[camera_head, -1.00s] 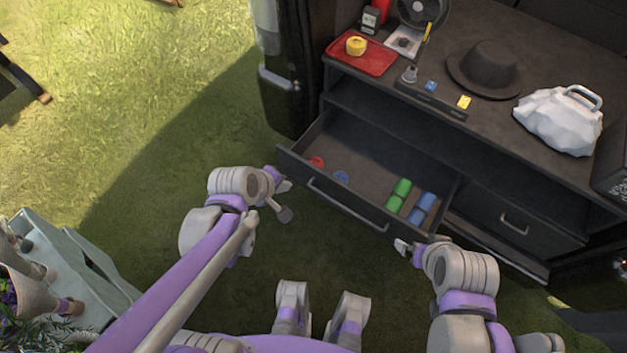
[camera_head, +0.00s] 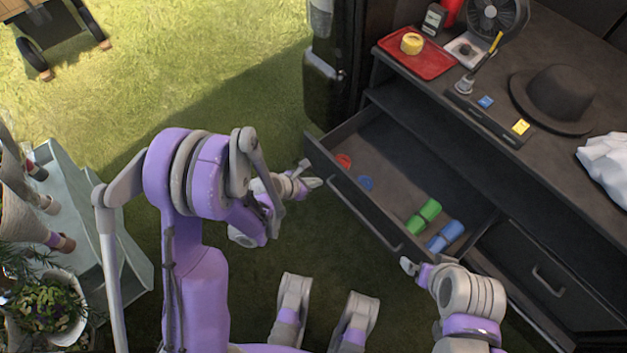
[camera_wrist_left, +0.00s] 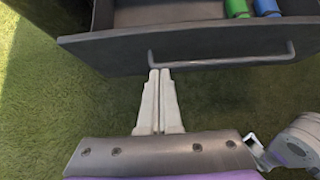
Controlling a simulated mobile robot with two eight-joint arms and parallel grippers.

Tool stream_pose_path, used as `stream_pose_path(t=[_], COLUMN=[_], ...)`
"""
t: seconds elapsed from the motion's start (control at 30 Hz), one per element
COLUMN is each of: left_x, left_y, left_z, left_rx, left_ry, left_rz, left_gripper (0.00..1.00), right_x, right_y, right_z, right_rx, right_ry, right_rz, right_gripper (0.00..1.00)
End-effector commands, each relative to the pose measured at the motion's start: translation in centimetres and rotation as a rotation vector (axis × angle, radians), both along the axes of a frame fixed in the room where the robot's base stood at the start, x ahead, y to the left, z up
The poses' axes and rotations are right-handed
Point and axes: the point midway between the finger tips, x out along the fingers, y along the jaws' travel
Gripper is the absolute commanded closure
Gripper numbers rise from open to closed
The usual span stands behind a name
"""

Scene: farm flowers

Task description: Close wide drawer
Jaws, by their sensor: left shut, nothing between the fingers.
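The wide drawer (camera_head: 352,208) is pulled open from the dark cabinet. Inside it lie a red round item, a blue round item, green rolls and blue rolls. Its long bar handle (camera_head: 366,215) runs along the front. My left gripper (camera_head: 313,183) is shut and empty, close in front of the drawer front near its left end. In the left wrist view the left fingertips (camera_wrist_left: 159,72) come up to the drawer front (camera_wrist_left: 110,50) just below the left end of the handle; whether they touch cannot be told. My right gripper (camera_head: 409,266) is near the drawer's right front corner; its jaw state is unclear.
A smaller drawer (camera_head: 530,262) to the right looks shut. The cabinet top holds a red tray (camera_head: 417,62), a fan (camera_head: 496,15), a black hat (camera_head: 555,95) and a white bag (camera_head: 606,165). A pale planter stand (camera_head: 85,215) stands at left. Grass lies between.

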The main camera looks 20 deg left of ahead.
Motion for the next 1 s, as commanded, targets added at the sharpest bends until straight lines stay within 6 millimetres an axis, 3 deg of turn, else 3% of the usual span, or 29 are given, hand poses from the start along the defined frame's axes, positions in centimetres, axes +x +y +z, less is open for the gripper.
stream_pose_path(t=[0.27, 0.53, 1.0], left_x=[3.5, 6.3, 6.7], left_y=[-2.5, -4.3, -4.6], left_z=[-4.5, -4.2, -4.1], left_rx=[0.0, 0.002, 0.002], left_ry=[0.0, 0.0, 0.0], left_rz=[-0.004, -0.003, -0.002], left_gripper=[1.0, 1.0, 1.0], right_x=[0.1, 0.1, 0.1], right_y=[0.0, 0.0, 0.0], right_z=[-1.4, -1.3, -1.4], right_rx=[0.0, 0.0, 0.0], right_ry=[0.005, 0.005, 0.005], right_rz=[0.0, 0.0, 0.0], right_gripper=[0.0, 0.0, 0.0])
